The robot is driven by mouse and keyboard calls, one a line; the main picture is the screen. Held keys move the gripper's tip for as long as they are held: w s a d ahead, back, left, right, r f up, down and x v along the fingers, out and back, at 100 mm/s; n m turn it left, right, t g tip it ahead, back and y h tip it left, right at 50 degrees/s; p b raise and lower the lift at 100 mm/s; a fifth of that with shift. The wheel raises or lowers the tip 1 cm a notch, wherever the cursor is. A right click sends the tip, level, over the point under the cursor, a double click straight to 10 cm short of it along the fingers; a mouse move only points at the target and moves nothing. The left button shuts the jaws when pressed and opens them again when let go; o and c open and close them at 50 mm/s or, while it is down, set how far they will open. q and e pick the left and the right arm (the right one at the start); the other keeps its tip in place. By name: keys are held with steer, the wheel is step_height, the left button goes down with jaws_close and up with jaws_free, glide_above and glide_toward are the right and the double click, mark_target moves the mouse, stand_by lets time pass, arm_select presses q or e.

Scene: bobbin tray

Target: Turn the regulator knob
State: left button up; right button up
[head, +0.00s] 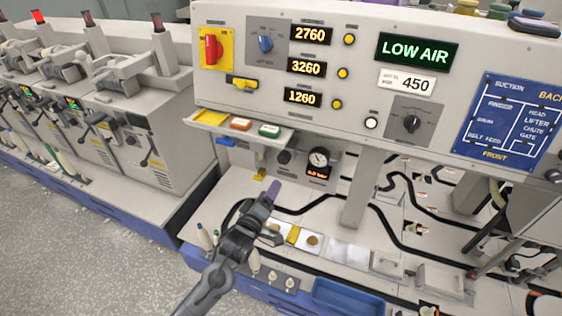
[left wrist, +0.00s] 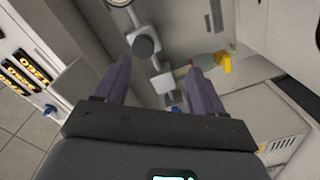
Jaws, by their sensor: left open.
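A round dark knob (head: 284,157), which looks like the regulator knob, sits under the control panel beside a round gauge (head: 319,157). In the left wrist view the dark knob (left wrist: 145,45) lies ahead, between the lines of the two fingers, with the gauge (left wrist: 118,3) partly cut off at the top edge. My left gripper (head: 272,193) is below the knob in the head view, its purple fingers pointing up toward it. In the left wrist view the gripper (left wrist: 159,65) is open, with nothing held between its fingers. My right gripper does not show.
The control panel (head: 350,20) overhangs the knob, with a small shelf (head: 218,122) at its lower left. A yellow-handled part (left wrist: 221,62) is right of the knob in the wrist view. A support post (head: 357,195) stands right of the gauge. A blue tray (head: 348,297) lies at the front.

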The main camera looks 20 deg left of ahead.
mark_target(283, 160)
arm_select(q)
steer(key=w+r, duration=0.1)
steer(key=w, duration=0.2)
steer(key=w+b, duration=0.1)
steer(key=w, duration=0.2)
steer(key=w+r+b, duration=0.1)
steer(key=w, duration=0.2)
steer(key=shift+w+d+r, duration=0.15)
steer(key=shift+w+r, duration=0.2)
steer(key=shift+w, duration=0.05)
steer(key=shift+w+b, duration=0.4)
steer(key=shift+w, duration=0.65)
steer(key=c, duration=1.1)
steer(key=shift+o, duration=0.2)
steer(key=shift+r, duration=0.1)
